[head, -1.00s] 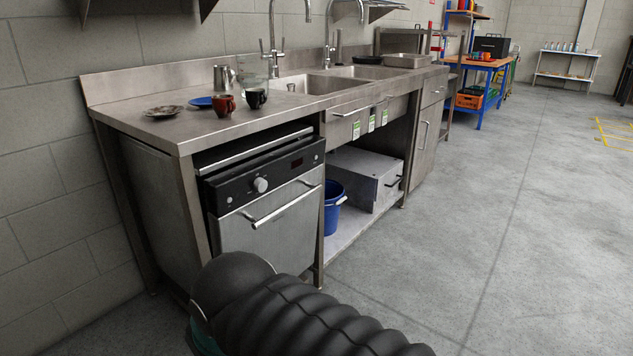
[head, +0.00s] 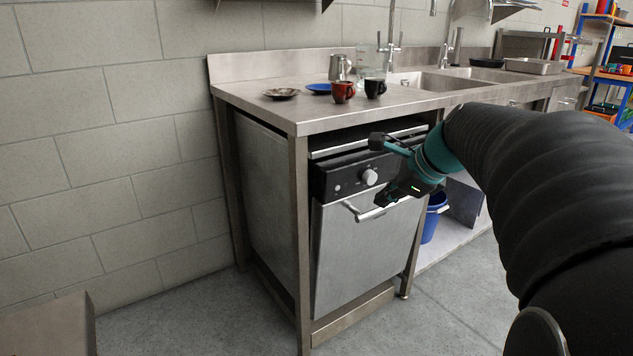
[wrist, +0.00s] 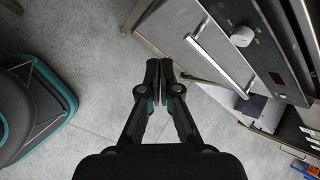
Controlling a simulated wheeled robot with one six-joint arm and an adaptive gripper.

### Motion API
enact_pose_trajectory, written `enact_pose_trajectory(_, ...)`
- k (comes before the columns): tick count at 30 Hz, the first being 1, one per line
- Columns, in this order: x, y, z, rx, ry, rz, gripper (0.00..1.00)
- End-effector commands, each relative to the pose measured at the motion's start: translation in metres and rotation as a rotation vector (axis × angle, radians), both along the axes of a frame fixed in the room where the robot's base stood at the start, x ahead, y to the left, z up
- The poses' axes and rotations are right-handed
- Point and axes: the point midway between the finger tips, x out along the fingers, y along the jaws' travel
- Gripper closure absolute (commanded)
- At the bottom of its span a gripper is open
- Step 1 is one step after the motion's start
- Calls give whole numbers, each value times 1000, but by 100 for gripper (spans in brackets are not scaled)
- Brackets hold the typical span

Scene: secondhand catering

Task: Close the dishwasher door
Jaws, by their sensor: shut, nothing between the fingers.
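The dishwasher (head: 365,250) stands under the left end of the steel counter. Its steel door has a bar handle (head: 352,210) and a black control panel (head: 345,178) with a round knob. The top of the door seems to lean slightly out, with a dark gap behind the panel; the exact angle is hard to tell. My gripper (head: 382,199) is shut and empty in front of the door, by the handle. In the wrist view my closed fingertips (wrist: 165,64) point past the handle (wrist: 220,66), which lies to their right with a visible gap. My gripper hides part of the panel.
The counter (head: 300,118) carries a plate (head: 281,93), a red mug (head: 343,92), a black mug (head: 375,88) and a jug. A counter leg (head: 301,240) stands left of the door. A blue bucket (head: 432,222) is right of it. Floor in front is clear.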

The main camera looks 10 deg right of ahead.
Motion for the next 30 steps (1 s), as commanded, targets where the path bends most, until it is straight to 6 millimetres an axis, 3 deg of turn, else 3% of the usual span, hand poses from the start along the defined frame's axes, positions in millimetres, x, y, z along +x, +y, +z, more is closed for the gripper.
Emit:
enact_pose_trajectory(1,15,-24,-3,94,7,-112,100)
enact_pose_trajectory(6,46,-81,4,374,16,-401,100)
enact_pose_trajectory(11,57,-110,8,511,19,-527,100)
enact_pose_trajectory(17,69,-111,1,543,21,-553,100)
enact_pose_trajectory(30,125,-90,-50,540,22,-549,100)
